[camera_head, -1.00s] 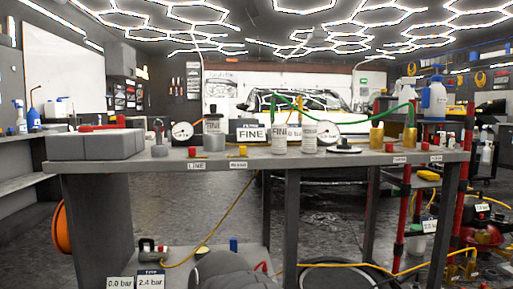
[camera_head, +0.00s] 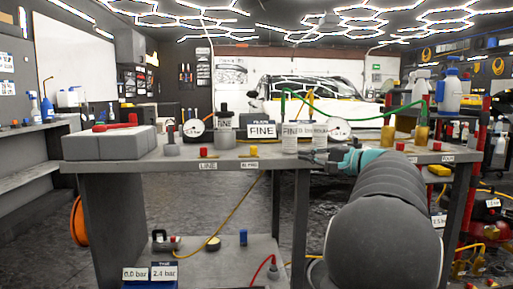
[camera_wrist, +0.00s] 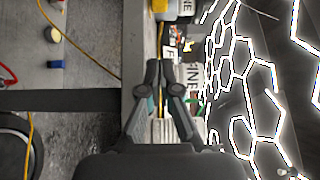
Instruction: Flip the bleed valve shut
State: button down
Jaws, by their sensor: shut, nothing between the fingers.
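The bleed valve (camera_head: 253,151) is a small yellow-topped fitting on the bench's front edge, above a small label that seems to read BLEED. A similar red-topped fitting (camera_head: 204,152) stands to its left above the LINE label. My gripper (camera_head: 322,157) is at the front of the bench top, to the right of the bleed valve and apart from it. In the wrist view my gripper (camera_wrist: 165,65) is shut and empty, its fingers pointing along the bench edge. A yellow part (camera_wrist: 160,5) at the top edge there may be the bleed valve. Its lever position is too small to tell.
Grey blocks (camera_head: 110,144) sit at the left end. A yellow hose (camera_head: 235,205) hangs below the bench.

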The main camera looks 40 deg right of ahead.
aim_at(266, 157)
jog(key=shift+s+d+r, duration=0.15)
jog(key=shift+d+r, duration=0.05)
jog(key=shift+d, duration=0.15)
jog(key=x, duration=1)
jog(key=shift+w+a+r, duration=0.1)
jog(key=shift+w, duration=0.15)
jog(key=shift+w+a, duration=0.25)
jog(key=shift+a, duration=0.3)
jog(key=shift+w+a, duration=0.2)
jog(key=shift+a, duration=0.3)
jog(key=shift+w+a, duration=0.35)
jog(key=shift+a, duration=0.2)
